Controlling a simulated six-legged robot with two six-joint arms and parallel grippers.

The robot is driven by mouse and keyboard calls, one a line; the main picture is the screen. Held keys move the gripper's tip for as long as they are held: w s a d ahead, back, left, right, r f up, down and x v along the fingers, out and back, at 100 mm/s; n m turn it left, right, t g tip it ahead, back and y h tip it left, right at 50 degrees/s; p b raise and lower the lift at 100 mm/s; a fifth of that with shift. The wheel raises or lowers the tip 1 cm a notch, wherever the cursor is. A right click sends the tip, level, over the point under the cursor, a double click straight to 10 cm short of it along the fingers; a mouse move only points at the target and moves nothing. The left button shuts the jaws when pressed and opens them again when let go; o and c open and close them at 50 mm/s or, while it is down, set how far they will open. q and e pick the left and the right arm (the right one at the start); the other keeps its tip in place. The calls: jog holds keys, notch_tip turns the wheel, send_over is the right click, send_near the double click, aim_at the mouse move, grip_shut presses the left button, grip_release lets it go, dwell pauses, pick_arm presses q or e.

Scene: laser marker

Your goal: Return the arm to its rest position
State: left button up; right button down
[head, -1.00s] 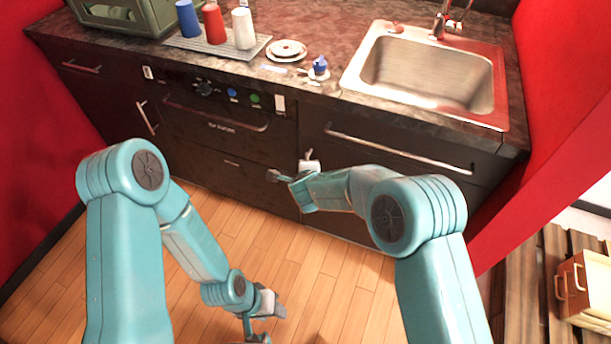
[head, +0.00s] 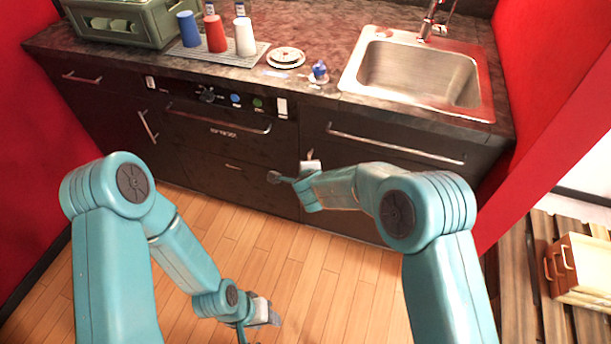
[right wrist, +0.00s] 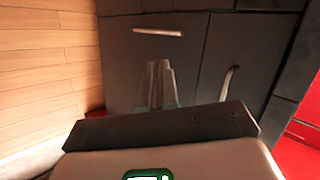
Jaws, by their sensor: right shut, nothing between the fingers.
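My right gripper (head: 292,176) is in front of the dark cabinet fronts, below the counter, in the head view. In the right wrist view its fingers (right wrist: 158,85) are together with nothing between them, in front of a dark panel with a handle. My left gripper (head: 258,325) hangs low over the wooden floor at the bottom of the head view. I cannot tell whether its fingers are open or shut.
The counter (head: 330,45) carries a green crate (head: 120,25), blue, red and white cups on a drying mat (head: 205,53), stacked plates (head: 286,56), a small blue item (head: 319,70) and a sink (head: 420,75). A cabinet handle (head: 395,143) is near my right arm. The floor (head: 340,275) is clear.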

jog(key=s+d+f+m+g+h, duration=0.1)
jog(key=d+f, duration=0.1)
jog(key=d, duration=0.5)
jog(key=d+f+h, duration=0.1)
jog(key=d+f, duration=0.2)
jog(key=d, duration=0.3)
jog(key=s+d+f+n+g, duration=0.3)
jog(key=s+d+f, duration=0.45)
jog(key=s, duration=0.35)
jog(key=s+a+n+g+y, duration=0.2)
jog(key=s+n, duration=0.4)
jog(key=s, duration=0.5)
jog(key=s+a+n+g+y, duration=0.2)
jog(key=s+n, duration=0.4)
jog(key=s, duration=0.6)
jog(key=shift+a+g+y+p, duration=0.15)
jog(key=shift+g+y+p, duration=0.15)
jog(key=shift+g+p, duration=0.15)
jog(key=shift+s, duration=0.1)
